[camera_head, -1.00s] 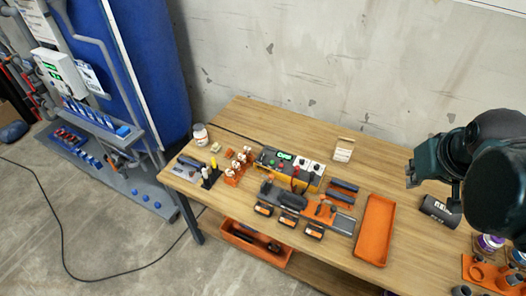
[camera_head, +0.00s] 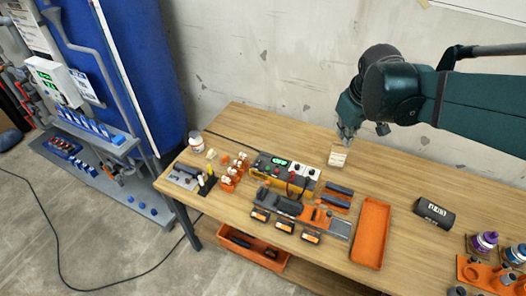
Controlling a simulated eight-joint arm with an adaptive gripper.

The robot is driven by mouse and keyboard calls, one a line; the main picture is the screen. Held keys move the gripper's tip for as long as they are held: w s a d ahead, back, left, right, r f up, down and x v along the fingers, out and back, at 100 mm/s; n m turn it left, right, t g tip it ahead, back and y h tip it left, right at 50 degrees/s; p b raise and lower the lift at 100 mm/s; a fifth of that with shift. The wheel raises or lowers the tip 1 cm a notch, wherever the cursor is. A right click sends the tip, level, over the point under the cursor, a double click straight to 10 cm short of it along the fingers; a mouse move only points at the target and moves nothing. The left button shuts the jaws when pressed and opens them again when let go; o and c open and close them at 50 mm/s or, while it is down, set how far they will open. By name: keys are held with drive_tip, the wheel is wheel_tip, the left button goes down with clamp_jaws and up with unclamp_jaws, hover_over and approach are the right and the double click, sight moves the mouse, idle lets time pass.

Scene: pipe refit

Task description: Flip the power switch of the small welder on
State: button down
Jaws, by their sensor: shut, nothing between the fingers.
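The small welder (camera_head: 310,183) appears to be the yellow and dark box near the middle of the table, with a lit green display, a red part and pale knobs on its panel. I cannot tell which small part is its power switch or how it is set. My gripper (camera_head: 347,140) is shut and empty. It hangs to the upper right of the welder, apart from it, and in the picture its tip is just above a cream block (camera_head: 338,158). My arm comes in from the right.
In front of the welder lies a grey and orange rig (camera_head: 340,227) with several black and orange blocks. An orange tray (camera_head: 371,232) is to the right, then a dark cylinder (camera_head: 434,212). Orange holders (camera_head: 229,182) stand to the left. The table's back right is clear.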

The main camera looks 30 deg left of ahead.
drive_tip(key=w+a+f+n+g, duration=0.1)
drive_tip(key=w+a+f+n, duration=0.15)
drive_tip(key=a, duration=0.55)
drive_tip(key=w+a+f+n, duration=0.2)
drive_tip(key=a+f, duration=0.2)
drive_tip(key=a, duration=0.4)
drive_tip(key=n+g+h+p, duration=0.1)
drive_tip(key=n+p, duration=0.1)
drive_tip(key=n, duration=0.2)
hover_over(259, 161)
drive_tip(key=s, duration=0.3)
wheel_tip(259, 161, down, 10)
drive_tip(key=shift+w+r+m, duration=0.1)
drive_tip(key=shift+w+m, duration=0.1)
drive_tip(key=shift+m, duration=0.05)
drive_tip(key=f, duration=0.4)
drive_tip(key=w+f, duration=0.1)
drive_tip(key=f, duration=0.4)
drive_tip(key=w+f, duration=0.1)
drive_tip(key=f, duration=0.4)
drive_tip(key=shift+b, duration=0.35)
